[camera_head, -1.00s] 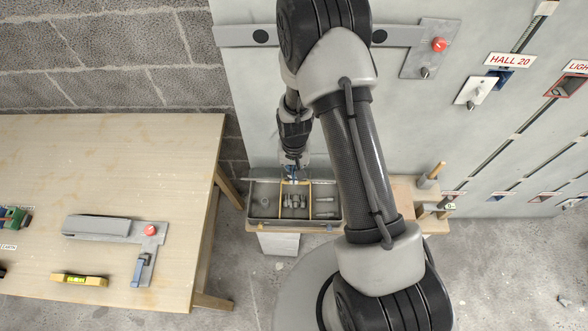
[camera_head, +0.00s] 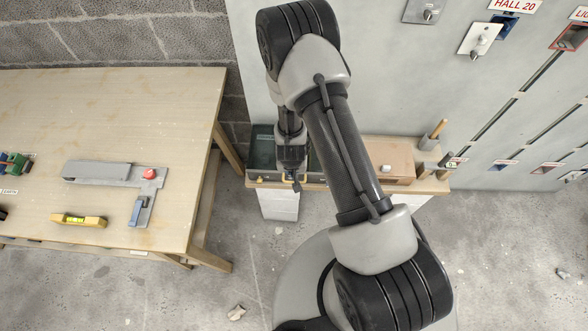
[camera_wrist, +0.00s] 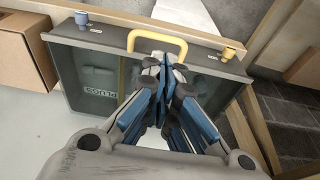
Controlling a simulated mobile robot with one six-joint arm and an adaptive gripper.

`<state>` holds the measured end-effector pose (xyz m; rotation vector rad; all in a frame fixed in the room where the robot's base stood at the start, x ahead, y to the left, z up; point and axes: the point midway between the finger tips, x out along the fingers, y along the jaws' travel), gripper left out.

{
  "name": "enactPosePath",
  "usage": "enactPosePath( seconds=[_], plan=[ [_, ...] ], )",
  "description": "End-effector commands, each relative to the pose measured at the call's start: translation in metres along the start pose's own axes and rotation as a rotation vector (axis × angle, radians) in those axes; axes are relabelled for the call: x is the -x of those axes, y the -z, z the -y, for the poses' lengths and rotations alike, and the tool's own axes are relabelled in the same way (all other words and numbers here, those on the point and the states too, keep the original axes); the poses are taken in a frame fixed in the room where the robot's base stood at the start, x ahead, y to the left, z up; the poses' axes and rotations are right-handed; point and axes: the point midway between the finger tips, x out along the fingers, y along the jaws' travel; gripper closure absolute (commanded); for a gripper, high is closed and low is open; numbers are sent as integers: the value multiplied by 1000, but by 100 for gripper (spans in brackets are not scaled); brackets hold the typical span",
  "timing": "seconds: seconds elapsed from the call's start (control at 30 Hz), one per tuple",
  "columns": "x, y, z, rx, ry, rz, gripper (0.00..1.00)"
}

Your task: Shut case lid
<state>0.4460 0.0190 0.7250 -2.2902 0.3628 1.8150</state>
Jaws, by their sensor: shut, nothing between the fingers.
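The grey case (camera_wrist: 65,75) lies on a wooden shelf with its smoky see-through lid over the compartments. A "PLUGS" label and a divider show through the lid. A yellow handle (camera_wrist: 182,46) is at the middle of its front edge, with a blue latch and a yellow latch at the ends. In the head view the case lid (camera_head: 262,150) looks down, partly hidden by my arm; I cannot tell if it is fully seated. My gripper (camera_wrist: 165,65) is shut and empty, its tips over the lid's front edge by the handle. It also shows in the head view (camera_head: 296,184).
A brown cardboard box (camera_head: 388,160) stands beside the case on the shelf. A workbench (camera_head: 110,105) with a metal bracket (camera_head: 110,174) and a yellow level (camera_head: 79,220) is on the left. A grey panel wall is behind. The floor in front is mostly clear.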

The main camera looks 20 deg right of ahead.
Motion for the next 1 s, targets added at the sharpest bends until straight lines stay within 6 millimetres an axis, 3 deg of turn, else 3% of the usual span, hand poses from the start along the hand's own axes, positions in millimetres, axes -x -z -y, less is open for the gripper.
enactPosePath(
  seconds=[0.03,0.1,0.4,1.0],
  plan=[
    [-14,-6,0,1,0,2,100],
    [-24,-10,0,0,0,2,100],
    [-52,-21,0,0,0,2,100],
    [-58,-23,0,0,0,2,100]
  ],
)
